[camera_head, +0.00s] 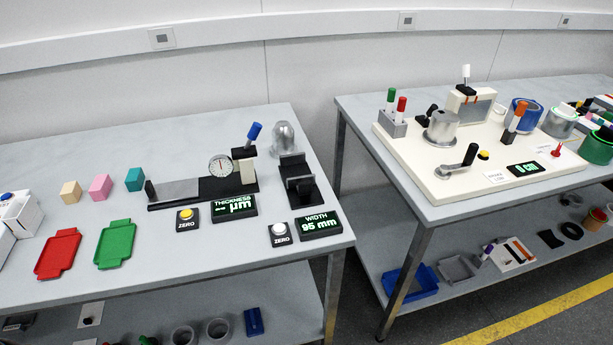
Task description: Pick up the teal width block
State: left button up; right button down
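The teal width block (134,179) is a small cube on the left table, right of a pink block (100,187) and a tan block (71,192). It stands behind the green tray (116,244) and just left of the thickness gauge's black base. Nothing touches it from above. Neither of my grippers shows in the head view.
The thickness gauge (219,166), its display (234,207) and a width gauge (299,184) with a display reading 95 mm (314,225) stand on the right half. A red tray (58,254) lies at front left. A second table (450,210) stands beyond a gap.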

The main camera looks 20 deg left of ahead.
aim_at(134, 180)
jog(key=u, duration=1.7)
jog(key=i+j+u, duration=0.2)
jog(key=j, duration=0.2)
